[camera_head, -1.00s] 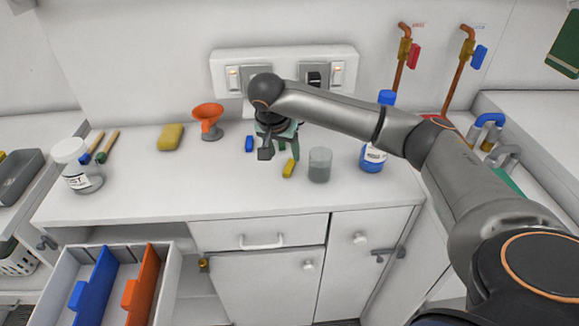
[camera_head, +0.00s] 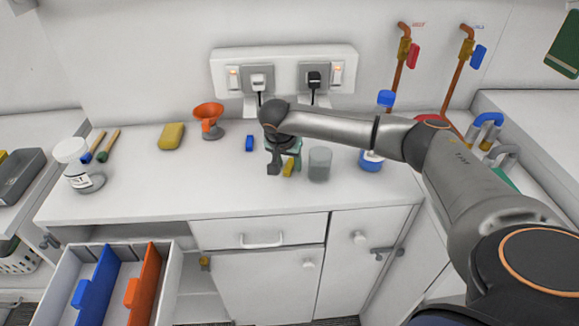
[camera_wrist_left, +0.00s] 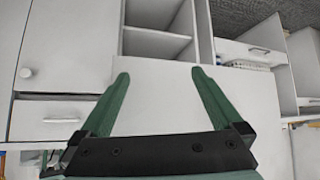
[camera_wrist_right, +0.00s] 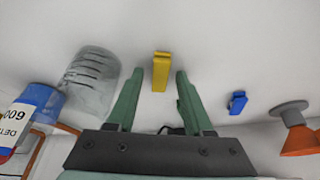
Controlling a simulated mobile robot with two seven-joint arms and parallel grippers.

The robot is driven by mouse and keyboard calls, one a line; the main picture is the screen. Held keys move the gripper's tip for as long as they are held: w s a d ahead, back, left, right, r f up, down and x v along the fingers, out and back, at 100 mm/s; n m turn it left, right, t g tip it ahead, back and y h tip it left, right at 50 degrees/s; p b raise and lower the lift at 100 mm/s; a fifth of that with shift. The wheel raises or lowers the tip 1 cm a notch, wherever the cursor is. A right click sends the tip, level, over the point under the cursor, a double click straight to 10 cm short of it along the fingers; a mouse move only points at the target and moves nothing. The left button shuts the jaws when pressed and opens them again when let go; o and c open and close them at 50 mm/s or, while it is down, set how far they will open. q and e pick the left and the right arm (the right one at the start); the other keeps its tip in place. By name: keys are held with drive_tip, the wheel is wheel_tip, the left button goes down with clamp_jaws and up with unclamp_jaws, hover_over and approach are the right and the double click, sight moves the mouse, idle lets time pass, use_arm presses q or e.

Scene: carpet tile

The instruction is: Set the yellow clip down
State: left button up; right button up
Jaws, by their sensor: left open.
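The yellow clip (camera_head: 289,169) stands on the white counter just left of the clear beaker, partly covered by my right gripper (camera_head: 283,168) in the head view. In the right wrist view the yellow clip (camera_wrist_right: 161,72) is between the two green fingertips, with a gap visible on each side. My right gripper is partly open and low over the counter. My left gripper (camera_wrist_left: 160,74) shows only in its wrist view; it is open and empty, with cabinet fronts beyond it.
A clear beaker (camera_head: 319,165) and a blue-capped bottle (camera_head: 371,160) stand right of my right gripper. A blue clip (camera_head: 249,143), orange funnel (camera_head: 209,117) and yellow sponge (camera_head: 171,136) are to its left. An open drawer (camera_head: 172,285) with dividers is below.

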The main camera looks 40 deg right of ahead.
clamp_jaws()
idle(0.5)
